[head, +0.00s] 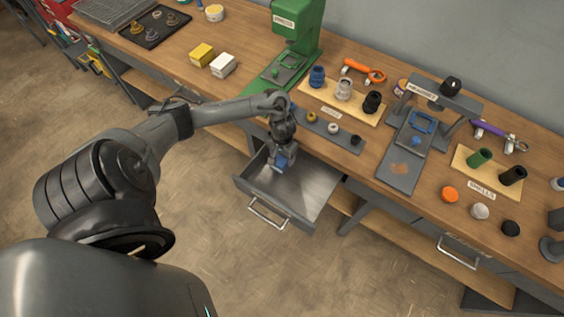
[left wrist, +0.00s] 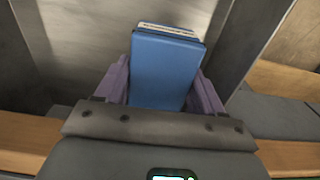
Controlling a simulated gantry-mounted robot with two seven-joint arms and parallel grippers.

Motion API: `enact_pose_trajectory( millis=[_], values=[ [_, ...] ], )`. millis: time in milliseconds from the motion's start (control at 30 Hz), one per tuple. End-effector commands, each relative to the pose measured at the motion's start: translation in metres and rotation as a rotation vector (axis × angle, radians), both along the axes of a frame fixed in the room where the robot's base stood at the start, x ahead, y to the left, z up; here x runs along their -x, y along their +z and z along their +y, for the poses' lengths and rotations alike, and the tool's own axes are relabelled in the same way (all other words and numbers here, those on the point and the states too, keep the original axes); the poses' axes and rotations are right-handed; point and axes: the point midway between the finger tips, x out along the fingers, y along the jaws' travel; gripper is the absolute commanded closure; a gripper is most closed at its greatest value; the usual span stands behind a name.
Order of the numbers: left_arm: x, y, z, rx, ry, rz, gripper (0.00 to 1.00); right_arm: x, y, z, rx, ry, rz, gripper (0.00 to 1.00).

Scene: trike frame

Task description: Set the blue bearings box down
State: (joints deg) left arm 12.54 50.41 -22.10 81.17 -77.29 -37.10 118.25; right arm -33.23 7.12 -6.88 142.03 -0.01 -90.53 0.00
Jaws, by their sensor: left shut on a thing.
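The blue bearings box (left wrist: 165,70) is between the two fingers of my left gripper (left wrist: 163,88) in the left wrist view, with a white label at its far end. My left gripper (head: 282,165) is shut on the box. In the head view the blue box (head: 280,162) shows low at the gripper, over the open grey drawer (head: 310,188). Whether the box touches the drawer floor I cannot tell. My right gripper is not in view.
The drawer juts out from under the wooden bench, and its visible floor is bare. A yellow box (head: 202,54) and a white box (head: 223,65) stand on the bench at the left. A green press (head: 295,30) and a grey fixture (head: 408,150) stand farther right.

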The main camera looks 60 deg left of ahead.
Motion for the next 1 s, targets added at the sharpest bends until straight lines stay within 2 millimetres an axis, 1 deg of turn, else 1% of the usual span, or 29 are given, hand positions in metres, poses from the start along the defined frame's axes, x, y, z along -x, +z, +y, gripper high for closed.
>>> enact_pose_trajectory(
  millis=[167,233,400,500,933,967,1000],
  values=[
    [-0.001,-0.004,0.005,0.0,0.001,-0.002,0.83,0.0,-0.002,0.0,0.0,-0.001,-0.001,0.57],
    [0.0,-0.009,0.004,0.0,0.001,-0.001,0.83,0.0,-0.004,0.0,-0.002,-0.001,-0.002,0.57],
    [0.0,-0.031,0.004,0.002,0.001,-0.001,0.83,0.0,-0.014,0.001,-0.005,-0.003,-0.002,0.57],
    [-0.001,-0.041,0.004,0.0,0.002,-0.001,0.83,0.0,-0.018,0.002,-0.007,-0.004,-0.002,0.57],
    [0.0,-0.044,0.004,0.0,0.0,-0.001,0.83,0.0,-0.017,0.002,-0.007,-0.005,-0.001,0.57],
    [0.0,-0.045,0.004,0.0,0.0,0.0,0.27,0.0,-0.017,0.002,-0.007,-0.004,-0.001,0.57],
    [0.0,-0.045,0.004,0.0,0.0,0.0,0.21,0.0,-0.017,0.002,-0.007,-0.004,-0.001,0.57]
  ],
)
